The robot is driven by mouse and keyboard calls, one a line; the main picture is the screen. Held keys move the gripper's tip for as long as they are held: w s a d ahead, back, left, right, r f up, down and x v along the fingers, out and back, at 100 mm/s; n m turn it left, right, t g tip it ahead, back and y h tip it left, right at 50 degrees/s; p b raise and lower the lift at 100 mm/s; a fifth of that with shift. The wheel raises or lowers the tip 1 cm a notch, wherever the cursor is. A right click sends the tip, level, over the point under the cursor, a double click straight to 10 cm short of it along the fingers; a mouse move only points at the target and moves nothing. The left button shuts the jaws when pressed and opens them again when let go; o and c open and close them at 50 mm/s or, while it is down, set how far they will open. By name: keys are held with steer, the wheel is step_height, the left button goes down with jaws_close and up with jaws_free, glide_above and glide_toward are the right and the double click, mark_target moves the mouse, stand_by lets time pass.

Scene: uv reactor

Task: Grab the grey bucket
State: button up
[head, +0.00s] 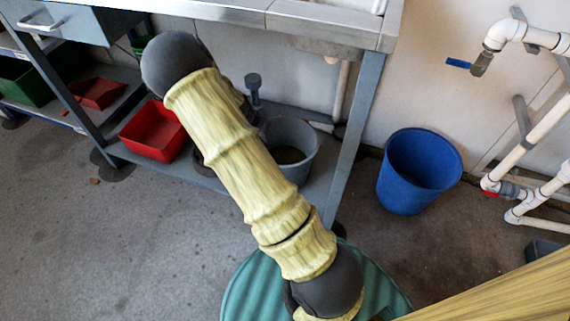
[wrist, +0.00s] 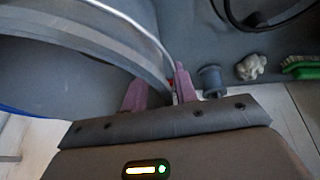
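The grey bucket (head: 300,139) stands on the low shelf under the workbench in the head view, partly hidden behind my arm. In the wrist view the bucket (wrist: 100,45) fills the upper left, with its pale curved rim running down toward my fingers. My gripper (wrist: 158,73) shows two purple fingers spread apart, with a gap between them. The rim reaches down to the space between the fingers; whether either finger touches it I cannot tell. In the head view the gripper is hidden behind my arm.
A red bin (head: 154,130) stands left of the bucket. The bench leg (head: 357,135) and a blue bucket (head: 418,170) are to the right, with white pipes (head: 540,125) beyond. A green brush (wrist: 300,66) and a white lump (wrist: 250,67) lie nearby.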

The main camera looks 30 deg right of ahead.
steer(key=shift+w+d+f, duration=0.1)
steer(key=shift+d+f, duration=0.05)
steer(key=shift+f, duration=0.3)
steer(key=shift+r, duration=0.1)
steer(key=shift+c, duration=0.7)
jaws_close()
steer(key=shift+r, duration=0.1)
stand_by(0.5)
